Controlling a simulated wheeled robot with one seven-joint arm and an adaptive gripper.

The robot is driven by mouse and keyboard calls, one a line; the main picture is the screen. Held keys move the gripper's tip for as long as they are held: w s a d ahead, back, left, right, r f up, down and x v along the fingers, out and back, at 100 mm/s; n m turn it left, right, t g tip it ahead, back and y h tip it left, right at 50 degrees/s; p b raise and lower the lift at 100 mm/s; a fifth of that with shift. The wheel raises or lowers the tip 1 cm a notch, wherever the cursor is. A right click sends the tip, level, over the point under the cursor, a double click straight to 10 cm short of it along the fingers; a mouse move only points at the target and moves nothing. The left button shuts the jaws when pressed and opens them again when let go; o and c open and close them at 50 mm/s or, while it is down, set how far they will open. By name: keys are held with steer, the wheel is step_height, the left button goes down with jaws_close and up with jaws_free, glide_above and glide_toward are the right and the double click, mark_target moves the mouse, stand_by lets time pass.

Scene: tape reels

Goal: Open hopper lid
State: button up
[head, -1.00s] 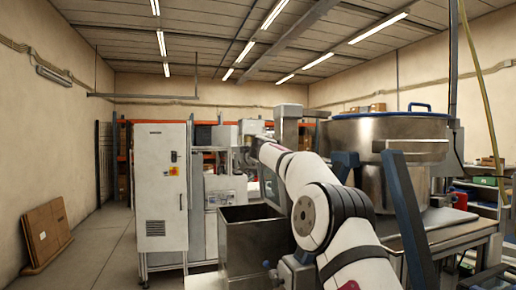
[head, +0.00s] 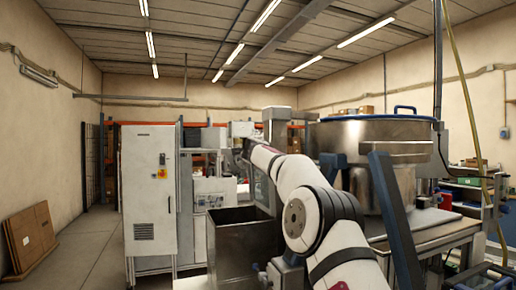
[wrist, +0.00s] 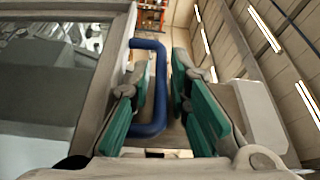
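In the wrist view, a blue bar handle (wrist: 157,85) stands on the grey frame of a panel with a see-through pane (wrist: 50,80). I cannot tell whether this panel is the hopper lid. My gripper (wrist: 168,112) is open, its green-padded fingers on either side of the handle. In the head view, my white arm reaches forward to the machines and my gripper is too small and hidden to make out. A steel drum (head: 376,170) at right has a lid with a blue rim and handle (head: 405,109).
An open-topped steel bin (head: 232,250) stands left of my arm. A white cabinet (head: 149,190) stands farther left, and brown boards (head: 30,238) lean at the left wall. Blue-grey posts (head: 393,215) stand close to my arm's right. The floor at left is clear.

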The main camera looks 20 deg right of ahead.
steer(key=v, duration=1.2)
stand_by(0.6)
steer(key=s+a+f+n+g+y, duration=0.15)
steer(key=s+a+n+y, duration=0.25)
steer(key=s+a+n, duration=0.45)
steer(key=s+a+f+n+g+y, duration=0.1)
steer(key=s+a+f+n+y, duration=0.3)
steer(key=s, duration=0.7)
steer(key=s+f+n+g, duration=0.2)
steer(key=s+f, duration=0.5)
steer(key=s, duration=0.4)
steer(key=s+f+n+g, duration=0.3)
steer(key=s+f, duration=0.4)
steer(key=s, duration=0.5)
steer(key=s+d+f+n+g, duration=0.1)
steer(key=s+f+n+g, duration=0.2)
steer(key=s+f, duration=0.5)
steer(key=s+g, duration=0.1)
steer(key=s, duration=0.2)
steer(key=shift+s+h, duration=0.3)
steer(key=shift+h, duration=0.1)
